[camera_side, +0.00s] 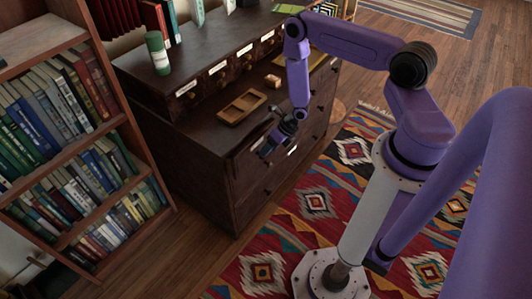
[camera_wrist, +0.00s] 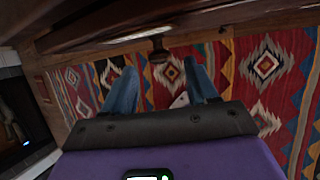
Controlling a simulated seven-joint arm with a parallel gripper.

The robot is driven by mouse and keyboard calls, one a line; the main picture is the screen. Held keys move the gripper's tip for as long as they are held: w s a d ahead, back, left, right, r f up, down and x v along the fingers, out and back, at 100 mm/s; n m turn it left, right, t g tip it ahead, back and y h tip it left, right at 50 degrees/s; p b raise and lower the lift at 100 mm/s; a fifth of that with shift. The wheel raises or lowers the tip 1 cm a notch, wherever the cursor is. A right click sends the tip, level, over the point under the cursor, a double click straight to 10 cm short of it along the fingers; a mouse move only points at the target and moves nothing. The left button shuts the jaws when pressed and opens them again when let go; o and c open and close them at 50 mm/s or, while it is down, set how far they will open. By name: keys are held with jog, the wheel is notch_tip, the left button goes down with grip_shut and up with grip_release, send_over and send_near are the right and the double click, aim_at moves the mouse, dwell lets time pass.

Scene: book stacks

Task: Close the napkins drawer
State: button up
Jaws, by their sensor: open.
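The dark wooden chest (camera_side: 215,170) has large front drawers (camera_side: 262,185) below its top and a row of small drawers with pale labels (camera_side: 218,68) at the back. The label lettering is too small to read, so I cannot tell which drawer is the napkins one. My gripper (camera_side: 272,146) is at the chest's upper front and hides part of a drawer front there. I cannot tell how far that drawer stands out. In the wrist view my gripper (camera_wrist: 162,68) has its blue fingers apart with no drawer part between them. A round knob (camera_wrist: 158,48) on a wooden edge is just beyond the fingers.
A wooden tray (camera_side: 242,107) and a small block (camera_side: 273,81) lie on the chest top. A green can (camera_side: 158,53) and books stand on the upper shelf. A full bookcase (camera_side: 75,130) stands at left. A patterned rug (camera_side: 315,200) covers the floor in front.

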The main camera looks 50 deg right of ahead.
aim_at(258, 144)
jog(key=shift+x, duration=1.65)
grip_shut()
jog(key=shift+w, duration=2.4)
